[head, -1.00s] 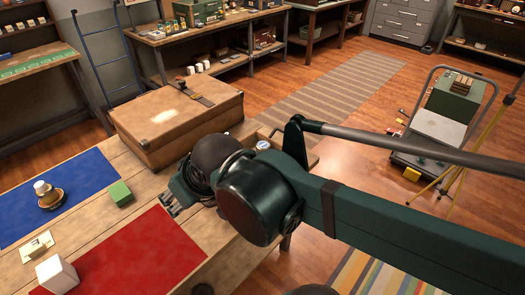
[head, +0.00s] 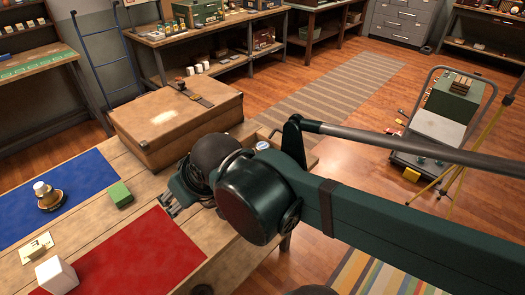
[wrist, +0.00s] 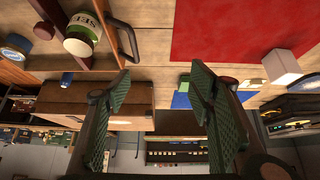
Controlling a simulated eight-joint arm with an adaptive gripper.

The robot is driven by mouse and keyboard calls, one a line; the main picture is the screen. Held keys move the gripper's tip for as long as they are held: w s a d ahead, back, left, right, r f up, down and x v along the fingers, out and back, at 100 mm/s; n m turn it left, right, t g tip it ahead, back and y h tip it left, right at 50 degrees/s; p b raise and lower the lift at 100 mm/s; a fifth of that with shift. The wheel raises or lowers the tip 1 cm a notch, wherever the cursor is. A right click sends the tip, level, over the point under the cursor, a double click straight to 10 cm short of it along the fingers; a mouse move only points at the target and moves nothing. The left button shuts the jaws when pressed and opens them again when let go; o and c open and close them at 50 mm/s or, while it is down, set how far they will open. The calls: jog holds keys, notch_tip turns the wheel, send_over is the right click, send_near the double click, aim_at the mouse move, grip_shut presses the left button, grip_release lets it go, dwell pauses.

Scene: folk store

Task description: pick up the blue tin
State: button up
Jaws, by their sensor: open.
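A round tin (wrist: 15,47) with a blue side and a pale top shows at the left edge of the wrist view, partly cut off. A small blue object (wrist: 67,78) lies nearer the case; I cannot tell which of the two is the blue tin. A round pale-topped item (head: 262,145) shows behind my arm in the head view. My gripper (head: 170,207) is over the table between the case and the red mat. In the wrist view its jaws (wrist: 160,88) are apart, with nothing between them.
A brown case (head: 180,122) stands at the table's back. A labelled jar (wrist: 79,38) sits by a dark handle (wrist: 122,36). A red mat (head: 135,258), blue mat (head: 85,180), green block (head: 120,194) and white block (head: 57,275) occupy the table's left part.

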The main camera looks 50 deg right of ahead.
jog(key=m+g+p, duration=0.7)
jog(key=m+p, duration=0.8)
jog(key=m, duration=0.2)
send_over(263, 145)
jog(key=f, duration=0.6)
jog(key=shift+w+a+f, duration=0.2)
jog(key=shift+f, duration=0.2)
jog(key=shift+s+d+f+m, duration=0.15)
jog(key=shift+d+f+m, duration=0.15)
jog(key=shift+f, duration=0.1)
jog(key=shift+f, duration=1.2)
